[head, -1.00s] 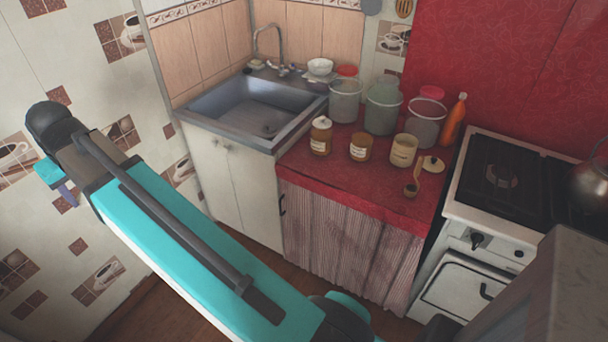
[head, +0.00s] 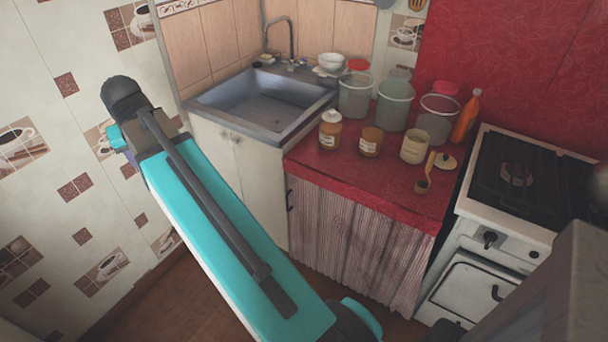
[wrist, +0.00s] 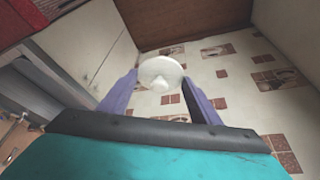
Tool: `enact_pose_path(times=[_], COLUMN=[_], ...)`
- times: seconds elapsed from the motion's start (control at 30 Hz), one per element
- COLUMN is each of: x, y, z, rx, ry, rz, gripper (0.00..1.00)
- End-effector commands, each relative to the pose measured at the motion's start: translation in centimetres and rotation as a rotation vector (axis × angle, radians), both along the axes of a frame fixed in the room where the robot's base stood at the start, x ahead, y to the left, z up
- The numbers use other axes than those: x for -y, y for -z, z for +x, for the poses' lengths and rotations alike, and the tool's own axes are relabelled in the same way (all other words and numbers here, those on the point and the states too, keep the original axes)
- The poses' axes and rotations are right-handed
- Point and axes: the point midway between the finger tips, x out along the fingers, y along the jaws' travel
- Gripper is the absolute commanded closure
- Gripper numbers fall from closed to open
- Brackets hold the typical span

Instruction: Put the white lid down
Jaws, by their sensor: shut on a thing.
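The white lid (wrist: 162,75) is a round disc with a knob, held between the two purple fingers of my gripper (wrist: 159,79) in the wrist view. My gripper is shut on it, and it is held in the air away from the counter. In the head view, only a small part of my gripper shows at the far end of my arm, in front of the tiled wall at the left. The lid is hidden there.
The red counter (head: 318,168) holds a white-topped jar (head: 330,135), an open amber jar (head: 370,142), a cream jar (head: 414,148), a small lid (head: 446,162) and large glass jars at the back. The sink (head: 262,103) is left, the stove (head: 515,190) right.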

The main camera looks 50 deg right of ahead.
Motion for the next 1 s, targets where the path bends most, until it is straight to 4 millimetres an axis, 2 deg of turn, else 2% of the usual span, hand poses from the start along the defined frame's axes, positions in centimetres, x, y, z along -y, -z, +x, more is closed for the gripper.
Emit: enact_pose_path(times=[0.03, 0.1, 0.27, 0.5, 0.77, 1.0], x=[1.9, 4.1, 9.2, 16.1, 22.7, 27.9], y=[1.0, 1.6, 3.0, 5.0, 7.1, 9.1], z=[-0.8, -1.8, -4.3, -8.8, -14.7, -20.7], rx=[0.001, 0.001, 0.002, 0.005, 0.008, 0.01], ry=[0.052, 0.122, 0.282, 0.523, 0.786, 1.027], rz=[-0.001, 0.001, 0.002, 0.002, 0.002, 0.003], gripper=[0.64, 0.64, 0.64, 0.64, 0.64, 0.64])
